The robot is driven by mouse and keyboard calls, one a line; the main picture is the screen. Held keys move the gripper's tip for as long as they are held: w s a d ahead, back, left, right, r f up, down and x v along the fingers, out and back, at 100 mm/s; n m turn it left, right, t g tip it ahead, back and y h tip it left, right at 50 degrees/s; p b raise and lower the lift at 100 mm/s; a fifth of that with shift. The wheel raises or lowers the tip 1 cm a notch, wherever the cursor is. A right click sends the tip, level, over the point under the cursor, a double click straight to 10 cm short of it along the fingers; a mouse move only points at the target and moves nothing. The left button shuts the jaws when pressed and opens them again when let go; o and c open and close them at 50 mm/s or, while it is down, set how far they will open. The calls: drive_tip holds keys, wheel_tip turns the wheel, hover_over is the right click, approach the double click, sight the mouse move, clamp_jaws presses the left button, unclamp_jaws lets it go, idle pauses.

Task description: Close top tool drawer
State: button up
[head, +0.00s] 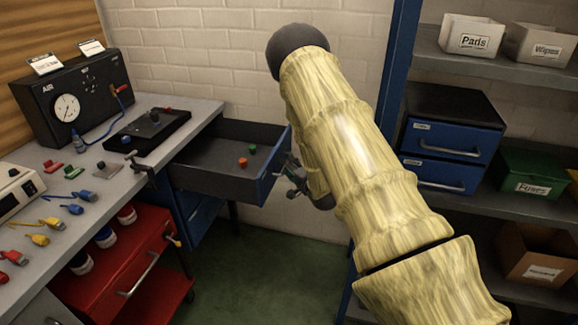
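The top tool drawer (206,181) under the workbench is pulled out to the right. Its inside is dark grey and its front panel (268,172) is blue. A small orange piece (243,162) and a small green piece (252,149) lie in it. My gripper (291,185) is beside the outer side of the drawer front, close to it. My own arm hides part of the gripper and the right end of the front. I cannot tell whether the gripper touches the drawer, or whether its fingers are open or shut.
The workbench (92,193) carries an air gauge box (72,97), a black tray (147,133) and several small tools. A red drawer unit (118,265) stands below at front left. A shelf rack with bins and a blue drawer cabinet (447,140) stands right. Green floor (262,285) is clear between.

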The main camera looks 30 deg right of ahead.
drive_tip(key=shift+w+f, duration=0.1)
drive_tip(key=shift+w, duration=0.45)
clamp_jaws()
